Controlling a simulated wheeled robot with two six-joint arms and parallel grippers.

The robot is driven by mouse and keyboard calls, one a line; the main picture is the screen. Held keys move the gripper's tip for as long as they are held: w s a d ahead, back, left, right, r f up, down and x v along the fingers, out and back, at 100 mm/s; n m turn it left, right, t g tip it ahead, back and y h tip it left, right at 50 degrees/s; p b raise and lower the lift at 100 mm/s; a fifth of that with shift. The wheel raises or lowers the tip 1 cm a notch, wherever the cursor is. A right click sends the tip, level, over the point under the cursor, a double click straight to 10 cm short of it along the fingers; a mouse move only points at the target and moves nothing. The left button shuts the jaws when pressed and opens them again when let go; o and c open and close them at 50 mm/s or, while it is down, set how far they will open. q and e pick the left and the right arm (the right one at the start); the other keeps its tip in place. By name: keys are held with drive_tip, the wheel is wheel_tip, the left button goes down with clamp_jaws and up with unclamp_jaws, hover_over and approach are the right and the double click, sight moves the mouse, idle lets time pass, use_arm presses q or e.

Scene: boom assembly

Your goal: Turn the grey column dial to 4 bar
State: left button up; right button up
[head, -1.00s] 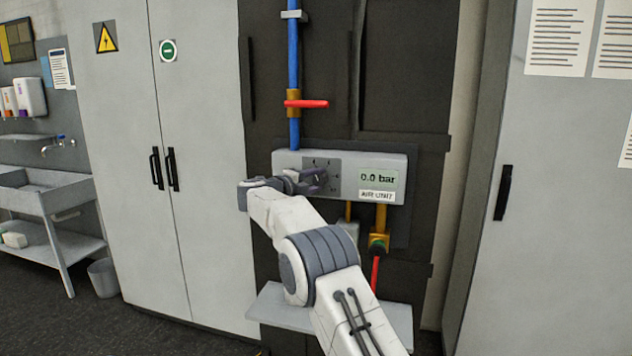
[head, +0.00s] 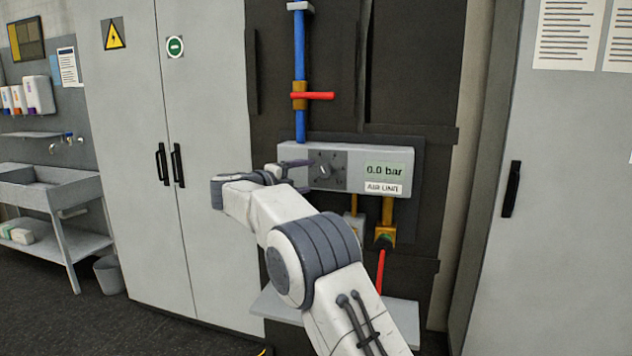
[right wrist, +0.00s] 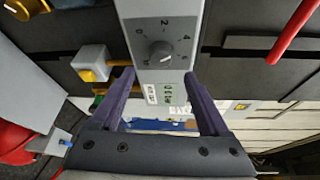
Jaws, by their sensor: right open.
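The grey dial (right wrist: 160,52) sits on a dark square scale plate on the front of the grey control box (head: 292,153). In the right wrist view its scale shows marks such as 2 and 4. The dial also shows small in the head view (head: 325,172). The display (head: 384,171) beside it reads 0.0 bar, above an AIR LINE label. My right gripper (right wrist: 158,95) is open and empty, its two fingers on either side below the dial and apart from it. In the head view my right gripper (head: 297,168) is left of the dial. My left gripper is out of view.
A blue pipe (head: 299,60) with a red lever (head: 314,96) runs down into the box from above. A yellow fitting (head: 386,234) with a red pipe hangs below it. A grey shelf (head: 400,312) juts out lower down. Tall grey cabinets (head: 205,260) stand at the left.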

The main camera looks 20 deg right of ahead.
drive_tip(key=shift+v, duration=1.4)
